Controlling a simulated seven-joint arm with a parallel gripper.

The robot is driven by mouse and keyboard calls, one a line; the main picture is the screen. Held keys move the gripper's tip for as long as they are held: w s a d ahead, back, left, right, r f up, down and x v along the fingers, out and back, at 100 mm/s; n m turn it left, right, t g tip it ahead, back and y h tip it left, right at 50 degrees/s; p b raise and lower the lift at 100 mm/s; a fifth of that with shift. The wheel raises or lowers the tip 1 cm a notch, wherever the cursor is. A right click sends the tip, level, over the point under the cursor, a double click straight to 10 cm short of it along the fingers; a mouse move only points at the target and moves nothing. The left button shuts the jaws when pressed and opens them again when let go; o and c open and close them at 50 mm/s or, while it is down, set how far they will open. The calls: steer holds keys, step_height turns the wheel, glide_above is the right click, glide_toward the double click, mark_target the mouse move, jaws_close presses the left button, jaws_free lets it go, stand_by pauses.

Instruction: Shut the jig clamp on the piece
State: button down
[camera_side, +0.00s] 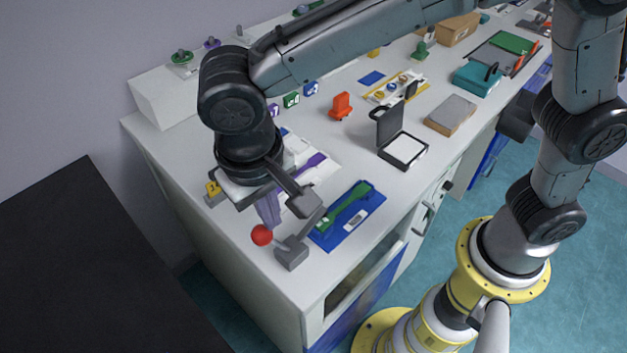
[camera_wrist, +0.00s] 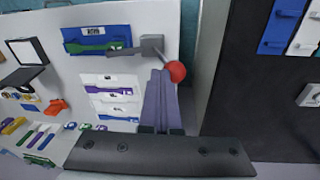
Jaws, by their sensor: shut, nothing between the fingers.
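The blue jig (camera_side: 352,226) lies near the front of the white bench with a green dumbbell-shaped piece (camera_side: 345,208) on it. In the wrist view the jig (camera_wrist: 80,34) and piece (camera_wrist: 88,46) are at top left. The grey clamp (camera_side: 291,253) stands at the jig's left end, its arm reaching toward the piece's end; I cannot tell if it touches. Its handle ends in a red ball (camera_side: 262,235), on the side away from the jig. My gripper (camera_side: 270,222) has purple fingers, shut and empty, pointing down close beside the red ball (camera_wrist: 176,71). Contact is unclear.
White cards with purple pieces (camera_side: 318,162) lie behind the jig. An open black-lidded box (camera_side: 402,150) and an orange stand (camera_side: 341,106) are further along the bench. The bench's near edge is close to the clamp. A black surface (camera_side: 80,260) stands at left.

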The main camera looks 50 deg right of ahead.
steer(key=a+f, duration=0.3)
steer(key=a, duration=0.3)
steer(key=shift+a+f, duration=0.15)
steer(key=shift+a, duration=0.2)
steer(key=shift+s+f, duration=0.1)
steer(key=shift+f, duration=0.1)
stand_by(0.3)
steer(key=shift+d+r, duration=0.1)
steer(key=s+a+r, duration=0.1)
steer(key=a+r, duration=0.5)
steer(key=r, duration=0.5)
steer(key=shift+r, duration=0.25)
steer(key=shift+s, duration=0.1)
